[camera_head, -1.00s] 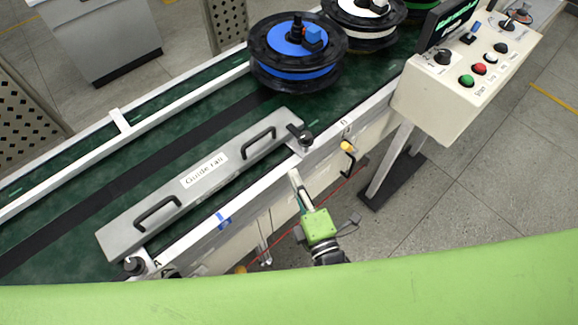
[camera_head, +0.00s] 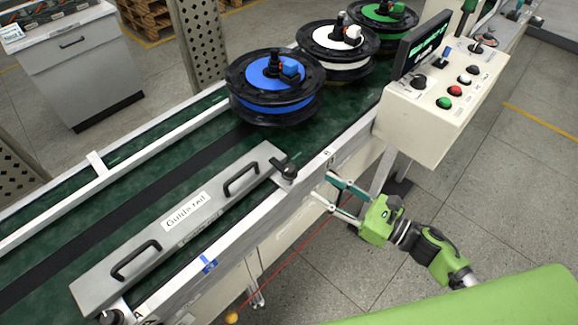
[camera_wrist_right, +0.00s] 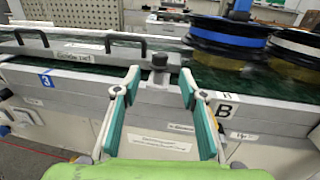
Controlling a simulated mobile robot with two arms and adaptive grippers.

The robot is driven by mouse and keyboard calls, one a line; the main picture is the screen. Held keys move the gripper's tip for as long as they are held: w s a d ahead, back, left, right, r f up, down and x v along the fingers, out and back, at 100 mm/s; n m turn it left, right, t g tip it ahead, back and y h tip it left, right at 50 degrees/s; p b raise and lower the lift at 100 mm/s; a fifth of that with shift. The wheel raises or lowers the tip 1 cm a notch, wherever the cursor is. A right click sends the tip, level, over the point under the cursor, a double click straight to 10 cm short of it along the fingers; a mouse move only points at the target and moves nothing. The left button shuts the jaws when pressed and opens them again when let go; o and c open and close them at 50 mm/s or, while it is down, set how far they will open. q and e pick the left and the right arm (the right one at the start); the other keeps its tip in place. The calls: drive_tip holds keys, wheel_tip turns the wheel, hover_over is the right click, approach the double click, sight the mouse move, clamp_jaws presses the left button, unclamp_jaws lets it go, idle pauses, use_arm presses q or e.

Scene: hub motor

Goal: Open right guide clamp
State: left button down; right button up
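The guide rail (camera_head: 150,240), a long grey bar with two black handles, lies along the front side of the green conveyor. The right guide clamp (camera_head: 286,170), a black knob with a short lever, sits at the rail's right end, by the label B. It also shows in the right wrist view (camera_wrist_right: 160,62). My right gripper (camera_head: 320,186) is open and empty at the conveyor's front side, just short of the clamp. In the right wrist view its teal fingers (camera_wrist_right: 158,88) are spread, with the clamp beyond and between their tips. My left gripper is not in view.
A second clamp (camera_head: 112,317) is at the rail's left end, by label A. Blue (camera_head: 275,85), white (camera_head: 338,50) and green (camera_head: 384,22) hub motors stand on the conveyor. A control box (camera_head: 440,105) with buttons and a screen stands right of my right gripper.

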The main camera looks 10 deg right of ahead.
sight(289, 167)
drive_tip(key=p+x, duration=0.2)
drive_tip(key=x, duration=0.9)
drive_tip(key=shift+d+p, duration=0.1)
drive_tip(key=shift+p, duration=0.2)
drive_tip(key=shift+w+a+f, duration=0.1)
drive_tip(key=shift+w+a, duration=0.2)
clamp_jaws()
